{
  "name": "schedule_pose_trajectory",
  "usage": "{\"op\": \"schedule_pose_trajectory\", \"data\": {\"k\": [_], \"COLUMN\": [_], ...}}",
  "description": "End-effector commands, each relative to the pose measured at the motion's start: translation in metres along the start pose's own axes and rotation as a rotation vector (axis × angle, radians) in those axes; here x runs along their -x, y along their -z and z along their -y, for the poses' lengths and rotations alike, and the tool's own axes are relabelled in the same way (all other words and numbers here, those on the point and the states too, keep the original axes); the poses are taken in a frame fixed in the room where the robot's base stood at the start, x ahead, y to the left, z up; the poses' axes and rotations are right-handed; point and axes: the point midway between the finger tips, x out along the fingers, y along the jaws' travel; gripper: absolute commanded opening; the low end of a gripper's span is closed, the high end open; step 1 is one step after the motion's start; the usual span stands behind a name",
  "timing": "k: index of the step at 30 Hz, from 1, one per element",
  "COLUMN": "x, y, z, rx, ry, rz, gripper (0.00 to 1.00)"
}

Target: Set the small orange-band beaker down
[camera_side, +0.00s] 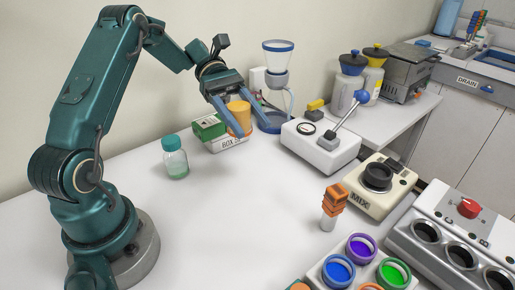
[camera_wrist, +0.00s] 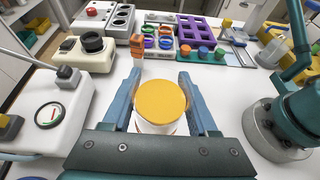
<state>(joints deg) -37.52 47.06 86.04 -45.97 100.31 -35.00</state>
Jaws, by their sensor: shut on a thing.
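The small orange-band beaker (camera_side: 239,117) looks orange in the side view. It is upright between the two blue fingers of my gripper (camera_side: 240,117). In the wrist view, the beaker (camera_wrist: 161,100) shows a round yellow-orange top with a paler wall under it. The fingers of my gripper (camera_wrist: 160,92) stand on either side of it, shut on it. Its bottom is hidden behind a green and white box, so I cannot tell whether it touches anything.
The box (camera_side: 228,145) marked BOX 3 and a green-capped bottle (camera_side: 175,160) stand nearby. A funnel stand (camera_side: 277,60) is behind, and a white lever device (camera_side: 320,148) is to the right. The white table (camera_side: 240,215) is clear in front. An orange-topped vial (camera_side: 331,208) stands farther right.

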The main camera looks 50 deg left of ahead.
Motion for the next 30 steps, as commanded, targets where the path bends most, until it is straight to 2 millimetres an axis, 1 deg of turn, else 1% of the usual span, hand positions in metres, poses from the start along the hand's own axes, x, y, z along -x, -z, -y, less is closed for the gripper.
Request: {"op": "schedule_pose_trajectory", "data": {"k": [1,3,6,8,10,11,14,21,24,27,30], "x": [0.007,0.015,0.023,0.025,0.021,0.018,-0.001,-0.06,-0.08,-0.093,-0.1], "y": [0.005,0.011,0.018,0.023,0.027,0.028,0.031,0.042,0.046,0.048,0.05], "z": [-0.003,-0.006,-0.009,-0.011,-0.012,-0.013,-0.018,-0.036,-0.043,-0.048,-0.051], "rx": [0.0,0.0,0.0,0.001,0.008,0.011,0.014,0.012,0.013,0.011,0.011], "ry": [-0.008,-0.016,-0.028,-0.036,-0.039,-0.04,-0.038,-0.035,-0.037,-0.04,-0.042], "rz": [-0.004,-0.008,-0.012,-0.014,-0.009,-0.006,-0.005,-0.005,-0.006,-0.006,-0.008], "gripper": [0.0,0.0,0.0,0.0,0.0,0.0,0.0,0.0,0.0,0.0,0.0]}}
